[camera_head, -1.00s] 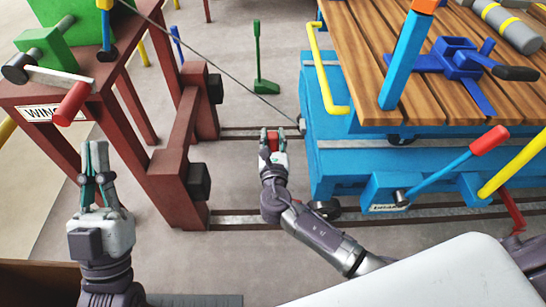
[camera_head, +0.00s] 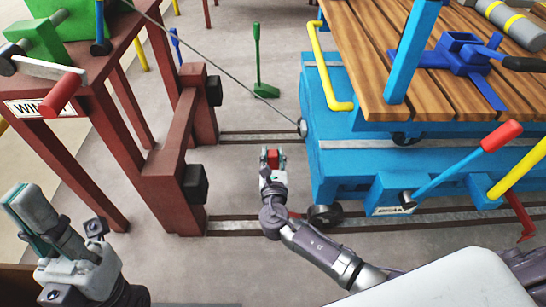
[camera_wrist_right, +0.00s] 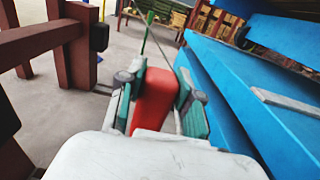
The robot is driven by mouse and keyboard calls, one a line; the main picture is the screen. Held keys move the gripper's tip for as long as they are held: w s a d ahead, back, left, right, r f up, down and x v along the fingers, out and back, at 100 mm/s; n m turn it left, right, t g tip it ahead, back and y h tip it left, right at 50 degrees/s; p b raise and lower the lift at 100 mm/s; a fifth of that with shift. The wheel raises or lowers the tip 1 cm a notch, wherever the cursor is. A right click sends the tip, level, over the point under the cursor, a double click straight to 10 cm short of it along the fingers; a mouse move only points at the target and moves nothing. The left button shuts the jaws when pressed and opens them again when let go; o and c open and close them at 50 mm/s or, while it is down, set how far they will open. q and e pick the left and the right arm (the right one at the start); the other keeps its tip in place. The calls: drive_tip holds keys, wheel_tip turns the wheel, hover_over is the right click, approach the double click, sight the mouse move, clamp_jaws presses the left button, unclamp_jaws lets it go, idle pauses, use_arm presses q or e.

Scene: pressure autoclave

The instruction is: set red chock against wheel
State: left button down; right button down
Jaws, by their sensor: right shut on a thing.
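The red chock (camera_head: 273,156) is between the fingers of my right gripper (camera_head: 272,158), held above the floor between the rails, left of the blue cart. The right wrist view shows the red chock (camera_wrist_right: 153,98) between the two green-padded fingers. A dark cart wheel (camera_head: 325,215) sits on the near rail at the cart's lower left corner, to the right of and nearer than the chock. The chock is apart from this wheel. My left gripper (camera_head: 62,215) is at the lower left, tilted, with no object visible in it; its finger opening is unclear.
The blue cart (camera_head: 335,170) with a wooden deck stands at right, with a red-tipped lever (camera_head: 465,158). A dark red winch frame (camera_head: 165,190) with black bumpers stands at left. A cable runs from the winch side to the cart's end. Floor between them is mostly clear.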

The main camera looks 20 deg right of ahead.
drive_tip(key=shift+r, duration=0.15)
drive_tip(key=c, duration=1.2)
unclamp_jaws()
drive_tip(key=shift+f, duration=0.2)
drive_tip(key=o, duration=0.4)
drive_tip(key=shift+r, duration=0.1)
